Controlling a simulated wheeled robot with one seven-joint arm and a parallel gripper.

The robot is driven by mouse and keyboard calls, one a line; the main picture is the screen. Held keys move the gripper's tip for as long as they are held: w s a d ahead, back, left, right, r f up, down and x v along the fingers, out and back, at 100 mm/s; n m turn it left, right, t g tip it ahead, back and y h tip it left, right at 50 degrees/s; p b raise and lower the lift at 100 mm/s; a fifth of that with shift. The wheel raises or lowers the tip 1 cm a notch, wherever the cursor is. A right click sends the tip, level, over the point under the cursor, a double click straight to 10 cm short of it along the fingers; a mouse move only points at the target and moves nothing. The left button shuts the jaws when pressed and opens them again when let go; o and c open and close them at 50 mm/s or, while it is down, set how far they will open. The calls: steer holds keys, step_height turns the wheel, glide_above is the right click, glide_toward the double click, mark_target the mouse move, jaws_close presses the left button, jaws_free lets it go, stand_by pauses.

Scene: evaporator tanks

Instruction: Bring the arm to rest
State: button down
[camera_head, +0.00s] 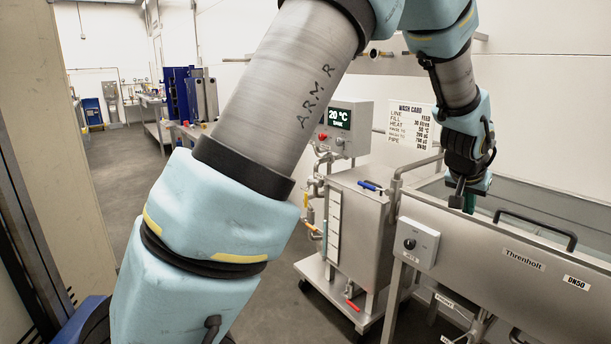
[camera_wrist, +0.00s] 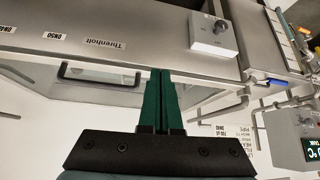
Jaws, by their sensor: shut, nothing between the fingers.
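My gripper (camera_head: 468,203) is at the right in the head view, at the near rim of the steel tank labelled Threnholt (camera_head: 500,260). My arm reaches across the head view to it, bent at the elbow. In the wrist view the two green fingers of my gripper (camera_wrist: 161,72) lie side by side, shut with nothing between them. Their tips overlap the tank's front panel (camera_wrist: 90,30) in that picture. I cannot tell whether they touch the tank.
A wash card (camera_head: 411,125) hangs behind. Open floor (camera_head: 95,170) lies at the left.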

steer(key=w+a+f+n+y, duration=0.1)
steer(key=w+a+n+y, duration=0.1)
steer(key=a, duration=1.1)
steer(key=w+a+f+n+y, duration=0.1)
steer(key=w+a+n, duration=0.1)
steer(key=a, duration=1)
steer(key=s+a+n+g, duration=0.1)
steer(key=s+a, duration=0.3)
steer(key=a, duration=0.3)
steer(key=s+a+f+n+g+y, duration=0.1)
steer(key=s+a+n, duration=0.1)
steer(key=a, duration=0.6)
steer(key=s+a+f+n+g+y, duration=0.1)
steer(key=s+a, duration=0.4)
steer(key=a, duration=0.2)
steer(key=shift+s+a+f+n, duration=0.2)
steer(key=shift+s+a+n, duration=0.1)
steer(key=c, duration=1.6)
jaws_free()
